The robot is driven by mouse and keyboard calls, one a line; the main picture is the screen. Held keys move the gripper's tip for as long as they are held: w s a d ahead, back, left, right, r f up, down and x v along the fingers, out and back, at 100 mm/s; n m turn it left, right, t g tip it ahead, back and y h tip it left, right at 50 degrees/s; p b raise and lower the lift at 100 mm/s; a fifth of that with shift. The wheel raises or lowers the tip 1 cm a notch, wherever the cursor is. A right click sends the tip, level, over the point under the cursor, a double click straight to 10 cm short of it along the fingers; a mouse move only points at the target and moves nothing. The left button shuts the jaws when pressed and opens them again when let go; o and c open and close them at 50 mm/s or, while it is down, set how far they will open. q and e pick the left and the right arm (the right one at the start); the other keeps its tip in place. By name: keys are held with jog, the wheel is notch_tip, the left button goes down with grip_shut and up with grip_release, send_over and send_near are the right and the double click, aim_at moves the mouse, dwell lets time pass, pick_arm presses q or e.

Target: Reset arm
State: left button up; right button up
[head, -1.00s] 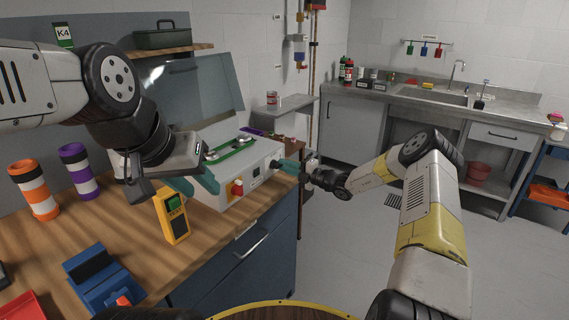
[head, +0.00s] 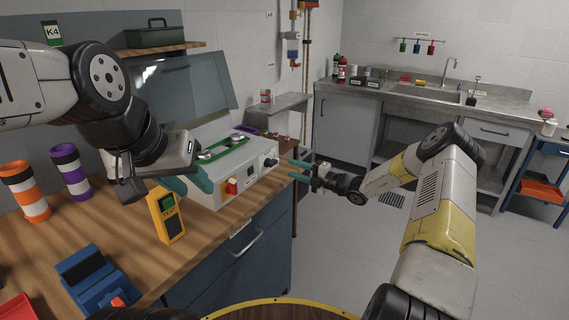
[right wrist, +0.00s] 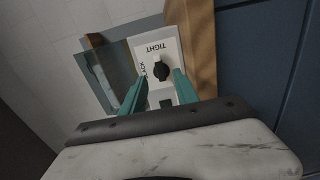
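My right gripper (head: 297,169) has teal fingers and hangs in the air just right of the white machine (head: 238,165). In the right wrist view its fingers (right wrist: 159,84) are spread apart with nothing between them. My left gripper (head: 188,183) is above the bench at the machine's front left. Its two teal fingers look apart and I see nothing held; its wrist hides part of the machine.
A yellow handheld meter (head: 167,216) stands on the wooden bench (head: 125,230) below my left gripper. Orange (head: 27,190) and purple (head: 72,170) banded tubes and a blue device (head: 95,280) stand further left. The floor (head: 345,240) right of the bench is clear.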

jog(key=shift+s+d, duration=0.2)
jog(key=shift+d, duration=0.1)
jog(key=s+a+r+n+g+h, duration=0.2)
jog(key=s+a+r+n+g, duration=0.5)
jog(key=s+r+n, duration=0.7)
jog(key=s+d+r+n+g+h, duration=0.2)
jog(key=s+r+n+h, duration=0.2)
jog(key=s+n, duration=0.85)
jog(key=s+d+r+n+t+h, duration=0.2)
jog(key=s+d+n, duration=0.3)
jog(key=s+n, duration=0.3)
jog(key=s+d+r+n+t+h, duration=0.2)
jog(key=s+d+r+n+h, duration=0.2)
jog(key=s+n, duration=0.4)
jog(key=shift+s+d+n+t, duration=0.3)
jog(key=shift+s+d+n, duration=0.1)
jog(key=shift+d+n, duration=0.3)
jog(key=shift+a, duration=0.1)
